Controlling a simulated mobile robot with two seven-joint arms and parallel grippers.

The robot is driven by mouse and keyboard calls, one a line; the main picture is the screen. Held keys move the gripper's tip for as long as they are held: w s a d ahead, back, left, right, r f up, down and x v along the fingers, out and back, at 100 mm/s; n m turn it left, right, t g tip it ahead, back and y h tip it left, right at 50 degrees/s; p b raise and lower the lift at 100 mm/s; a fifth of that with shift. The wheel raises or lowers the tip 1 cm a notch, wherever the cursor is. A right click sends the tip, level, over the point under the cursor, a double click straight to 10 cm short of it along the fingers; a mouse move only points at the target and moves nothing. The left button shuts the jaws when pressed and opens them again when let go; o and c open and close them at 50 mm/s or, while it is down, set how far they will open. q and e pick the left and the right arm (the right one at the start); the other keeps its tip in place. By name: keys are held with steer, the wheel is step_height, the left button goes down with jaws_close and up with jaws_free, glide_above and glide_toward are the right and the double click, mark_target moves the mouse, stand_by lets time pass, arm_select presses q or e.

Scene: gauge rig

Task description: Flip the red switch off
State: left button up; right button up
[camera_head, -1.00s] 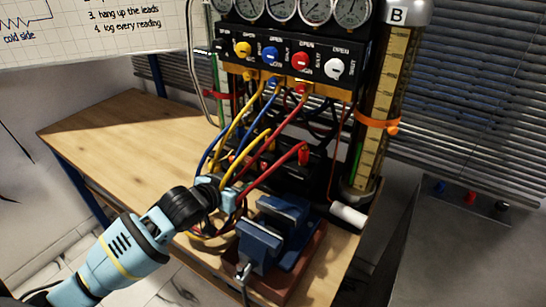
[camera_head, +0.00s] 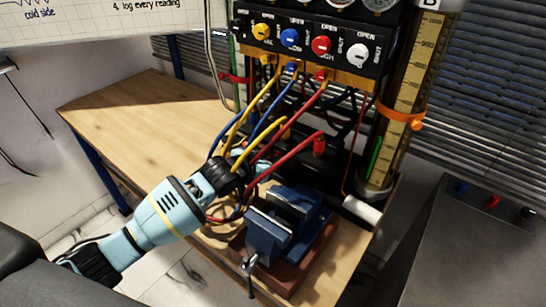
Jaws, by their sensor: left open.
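A red knob (camera_head: 322,45) sits in the row of valve knobs on the black panel (camera_head: 305,32), between OPEN and SHUT labels. A small upright red piece (camera_head: 319,147) stands on the dark box (camera_head: 300,160) below, where a red lead ends. I cannot tell whether this piece is a plug or the switch. My left gripper (camera_head: 252,163) is open, to the left of the dark box and among the hanging leads. Leads partly hide its fingertips, and I cannot tell whether it touches anything. My right gripper is not in view.
A blue vise (camera_head: 283,222) stands just right of and below my left gripper. Yellow, blue and red leads (camera_head: 285,165) hang around it. A tall scaled tube (camera_head: 408,90) stands at the right. The wooden bench (camera_head: 135,115) is clear at the left.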

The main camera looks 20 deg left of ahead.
arm_select(q)
steer(key=shift+x, duration=0.75)
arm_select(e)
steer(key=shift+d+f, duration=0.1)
arm_select(q)
steer(key=shift+c, duration=0.3)
jaws_close()
steer(key=t+b, duration=0.1)
steer(key=f+t+h+b, duration=0.1)
steer(key=t+b, duration=0.2)
steer(key=shift+s+f+h, duration=0.1)
steer(key=shift+f+h, duration=0.15)
steer(key=shift+h, duration=0.05)
steer(key=shift+c, duration=0.3)
jaws_free()
steer(key=shift+o, duration=0.6)
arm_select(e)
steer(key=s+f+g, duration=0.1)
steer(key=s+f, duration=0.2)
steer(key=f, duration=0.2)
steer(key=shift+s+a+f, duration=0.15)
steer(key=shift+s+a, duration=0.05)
